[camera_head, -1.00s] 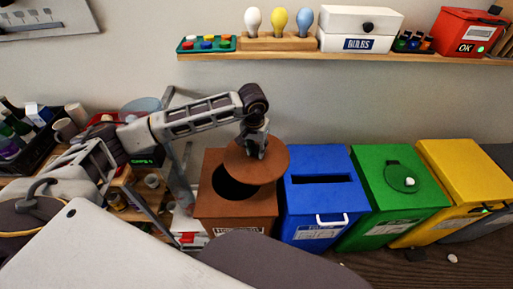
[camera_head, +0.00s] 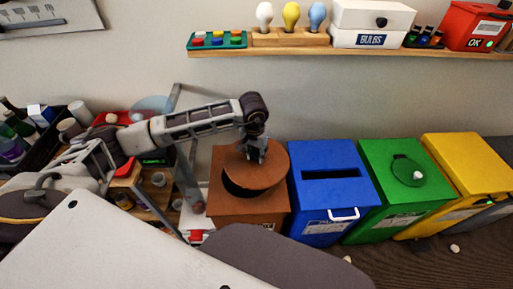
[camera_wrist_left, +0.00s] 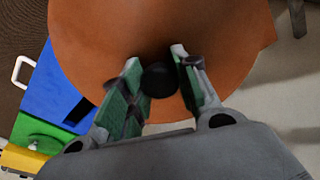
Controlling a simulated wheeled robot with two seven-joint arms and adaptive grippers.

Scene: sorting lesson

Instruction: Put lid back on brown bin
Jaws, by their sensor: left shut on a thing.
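The brown bin (camera_head: 245,209) stands at the left end of the row of bins in the head view. Its round brown lid (camera_head: 238,170) is over the top, off-centre toward the back right. A dark crescent of the opening shows at the front left. My left gripper (camera_head: 254,158) is above the lid, shut on its dark knob. In the left wrist view the lid (camera_wrist_left: 160,30) fills much of the picture, and the knob (camera_wrist_left: 159,80) is between the fingers (camera_wrist_left: 156,62). I cannot tell whether the lid touches the rim. My right gripper is not in view.
A blue bin (camera_head: 315,204) with a slot stands close on the right, then a green bin (camera_head: 385,207) and a yellow bin (camera_head: 465,165). A metal stand (camera_head: 185,185) is close on the left. A wooden shelf (camera_head: 350,53) runs along the wall above.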

